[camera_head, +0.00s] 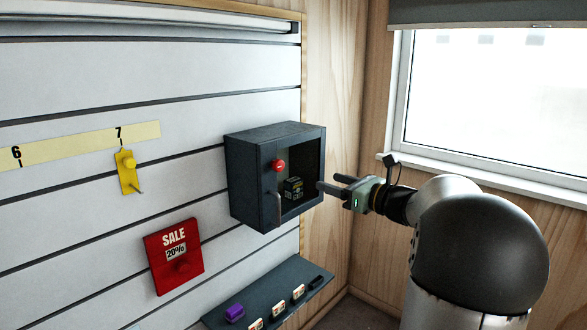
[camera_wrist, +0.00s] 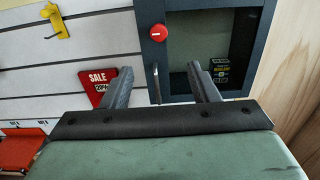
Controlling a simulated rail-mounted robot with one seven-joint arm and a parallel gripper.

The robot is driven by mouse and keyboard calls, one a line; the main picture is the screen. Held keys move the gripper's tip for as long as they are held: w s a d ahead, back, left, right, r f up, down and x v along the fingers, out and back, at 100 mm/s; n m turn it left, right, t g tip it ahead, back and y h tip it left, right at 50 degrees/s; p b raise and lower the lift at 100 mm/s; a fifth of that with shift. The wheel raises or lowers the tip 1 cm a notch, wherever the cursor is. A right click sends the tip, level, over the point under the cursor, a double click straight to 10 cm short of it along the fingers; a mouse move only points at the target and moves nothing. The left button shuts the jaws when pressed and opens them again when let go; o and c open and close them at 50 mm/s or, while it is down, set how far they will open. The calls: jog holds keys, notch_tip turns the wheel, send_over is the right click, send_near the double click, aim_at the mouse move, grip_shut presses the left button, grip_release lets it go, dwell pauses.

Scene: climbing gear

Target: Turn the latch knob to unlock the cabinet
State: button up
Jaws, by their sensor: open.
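The dark grey cabinet (camera_head: 251,184) hangs on the slatted wall with its glass-fronted door closed. The red round latch knob (camera_head: 278,166) sits on the left part of the door frame, above a vertical handle (camera_head: 278,210). In the wrist view the knob (camera_wrist: 158,32) shows a short white mark and lies above and ahead of the fingers. My gripper (camera_head: 328,186) is open and empty, in front of the right side of the door and apart from the knob. In the wrist view its fingers (camera_wrist: 158,82) are spread, with the handle (camera_wrist: 154,84) showing between them.
A small dark box with yellow print (camera_head: 293,188) is inside the cabinet. A dark shelf (camera_head: 290,285) with several small items is below. A red SALE sign (camera_head: 174,257) and a yellow hook (camera_head: 127,172) are on the wall to the left. A window (camera_head: 480,90) is at right.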

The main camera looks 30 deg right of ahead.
aim_at(281, 167)
jog(key=p+x, duration=0.2)
jog(key=x, duration=1.4)
jog(key=shift+w+a, duration=0.1)
jog(key=shift+a, duration=0.15)
jog(key=c, duration=1)
